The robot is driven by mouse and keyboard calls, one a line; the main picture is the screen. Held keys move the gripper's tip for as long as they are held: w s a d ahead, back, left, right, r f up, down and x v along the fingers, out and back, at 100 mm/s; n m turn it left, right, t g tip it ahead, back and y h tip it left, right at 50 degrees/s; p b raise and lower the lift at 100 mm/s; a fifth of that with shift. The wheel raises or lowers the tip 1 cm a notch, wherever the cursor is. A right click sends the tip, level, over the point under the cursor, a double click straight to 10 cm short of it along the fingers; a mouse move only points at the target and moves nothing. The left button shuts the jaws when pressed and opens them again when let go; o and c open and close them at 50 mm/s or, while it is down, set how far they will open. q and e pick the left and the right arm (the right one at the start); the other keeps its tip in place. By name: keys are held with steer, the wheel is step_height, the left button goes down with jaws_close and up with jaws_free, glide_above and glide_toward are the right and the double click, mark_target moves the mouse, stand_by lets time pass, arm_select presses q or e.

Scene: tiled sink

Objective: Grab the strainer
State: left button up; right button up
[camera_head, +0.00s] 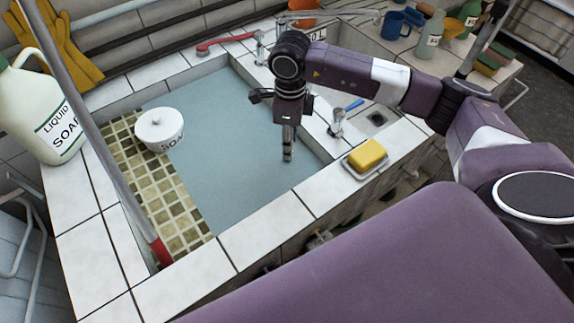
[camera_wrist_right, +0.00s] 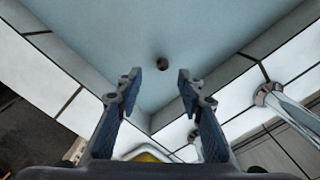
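A small dark round piece (camera_wrist_right: 162,63) lies on the blue-grey sink floor in the right wrist view. It may be the strainer or a drain; it is too small to tell. In the head view I cannot make it out, and my right gripper may cover it. My right gripper (camera_head: 288,155) points down into the sink near its right side. In the right wrist view the fingers of this gripper (camera_wrist_right: 158,86) are spread apart with nothing between them. The dark piece shows just beyond the fingertips. My left gripper is not in view.
A white lidded pot (camera_head: 160,135) stands at the sink's left, by a tiled strip. A soap jug (camera_head: 45,115) and a long red-tipped pole (camera_head: 110,165) are at left. A yellow sponge (camera_head: 367,154) and a tap (camera_head: 337,122) are right of the sink.

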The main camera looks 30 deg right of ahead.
mark_target(288, 163)
steer(key=f, duration=0.2)
steer(key=f+p, duration=0.1)
steer(key=f, duration=0.4)
steer(key=shift+w+p, duration=0.25)
steer(key=shift+p, duration=0.15)
steer(key=shift+c, duration=0.4)
jaws_close()
